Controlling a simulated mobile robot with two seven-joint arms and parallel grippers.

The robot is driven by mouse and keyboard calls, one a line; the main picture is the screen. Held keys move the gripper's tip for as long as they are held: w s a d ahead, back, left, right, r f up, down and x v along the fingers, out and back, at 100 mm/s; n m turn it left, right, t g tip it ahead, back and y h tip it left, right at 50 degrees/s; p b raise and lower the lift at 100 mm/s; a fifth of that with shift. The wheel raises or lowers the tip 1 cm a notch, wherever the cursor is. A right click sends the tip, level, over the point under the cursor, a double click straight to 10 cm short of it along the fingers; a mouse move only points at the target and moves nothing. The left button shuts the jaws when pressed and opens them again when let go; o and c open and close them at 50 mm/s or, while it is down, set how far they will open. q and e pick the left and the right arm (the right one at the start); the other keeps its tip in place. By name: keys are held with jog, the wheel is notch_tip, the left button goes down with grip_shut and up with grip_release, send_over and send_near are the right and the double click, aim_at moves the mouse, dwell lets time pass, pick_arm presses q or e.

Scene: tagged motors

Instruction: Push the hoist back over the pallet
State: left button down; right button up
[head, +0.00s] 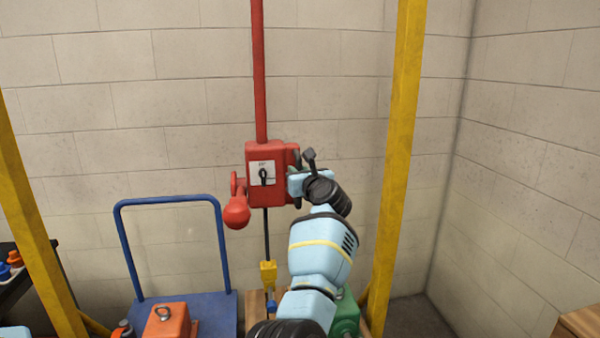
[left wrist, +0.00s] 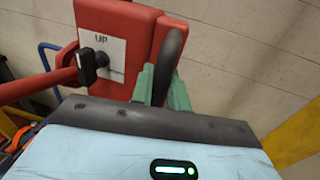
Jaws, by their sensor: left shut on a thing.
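The red hoist (head: 265,172) hangs from a red vertical bar. Its white label reads "UP" in the left wrist view (left wrist: 112,48), with a black switch on it. A red rounded arm sticks out on its left side. My left gripper (head: 296,178) is shut on the dark handle (left wrist: 170,55) at the hoist's right side; its green fingers (left wrist: 162,88) sit either side of it. A chain drops to a yellow hook block (head: 268,274) near a blue part (head: 271,303). A wooden pallet (head: 254,306) shows below, partly hidden by my left arm. A green motor (head: 346,314) shows beside it.
A blue cart (head: 218,312) with a tall handle stands left of the hook, carrying an orange motor (head: 166,322). Yellow posts (head: 400,140) flank the scene left and right. A dark shelf (head: 12,275) is at far left, a wooden box (head: 582,322) at bottom right.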

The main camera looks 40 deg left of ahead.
dwell(0.3)
pick_arm(q)
jog(key=c, duration=1.4)
grip_release()
jog(key=shift+s, duration=0.1)
jog(key=v, duration=0.7)
jog(key=shift+s+d, duration=0.2)
jog(key=shift+d, duration=0.15)
